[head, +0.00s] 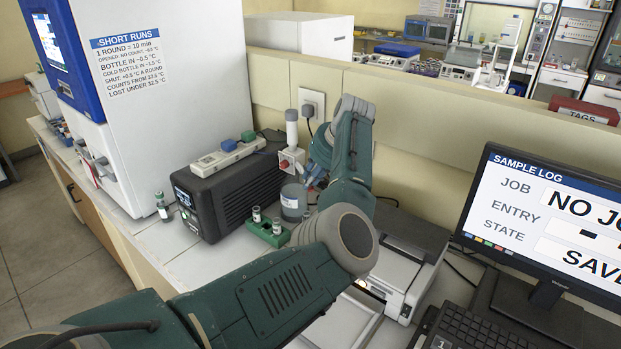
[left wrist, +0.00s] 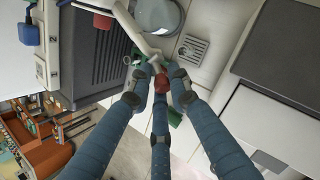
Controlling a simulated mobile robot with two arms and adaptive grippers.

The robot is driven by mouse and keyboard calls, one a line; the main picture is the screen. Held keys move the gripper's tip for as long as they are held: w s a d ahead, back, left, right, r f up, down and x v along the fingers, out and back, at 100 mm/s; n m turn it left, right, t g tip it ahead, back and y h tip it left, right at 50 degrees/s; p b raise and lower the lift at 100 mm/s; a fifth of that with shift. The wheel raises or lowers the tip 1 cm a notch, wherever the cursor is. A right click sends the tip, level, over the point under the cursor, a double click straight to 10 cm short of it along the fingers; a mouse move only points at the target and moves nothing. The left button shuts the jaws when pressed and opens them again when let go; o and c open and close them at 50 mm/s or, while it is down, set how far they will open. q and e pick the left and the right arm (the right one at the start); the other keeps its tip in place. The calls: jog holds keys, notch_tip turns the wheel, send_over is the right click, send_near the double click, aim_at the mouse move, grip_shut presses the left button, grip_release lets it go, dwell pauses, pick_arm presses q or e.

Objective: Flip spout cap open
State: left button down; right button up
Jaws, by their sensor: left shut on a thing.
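The squat grey container (head: 293,204) with a pale label stands on the bench beside the black device. In the left wrist view its round grey top (left wrist: 157,12) shows at the upper edge, with a pale spout (left wrist: 143,42) next to it. A small dark red cap (left wrist: 161,84) lies between the fingertips of my left gripper (left wrist: 160,78), at the spout's end. The fingers are closed in on it. Whether the cap is tilted on the spout cannot be told. In the head view my left gripper (head: 313,172) is partly hidden behind its own arm. My right gripper is not in view.
A black ribbed device (head: 232,197) with a power strip (head: 228,158) on top stands left of the container. A green vial rack (head: 268,232) is in front. A white stand with a red knob (head: 285,164) is close behind. A monitor (head: 545,220) stands right.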

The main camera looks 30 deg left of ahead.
pick_arm(q)
jog(key=shift+d+f, duration=0.4)
jog(key=c, duration=1.7)
grip_release()
jog(key=shift+s, duration=0.1)
jog(key=shift+r, duration=0.25)
jog(key=shift+w+a, duration=0.1)
jog(key=shift+w, duration=0.1)
jog(key=v, duration=1.2)
jog(key=shift+a, duration=0.15)
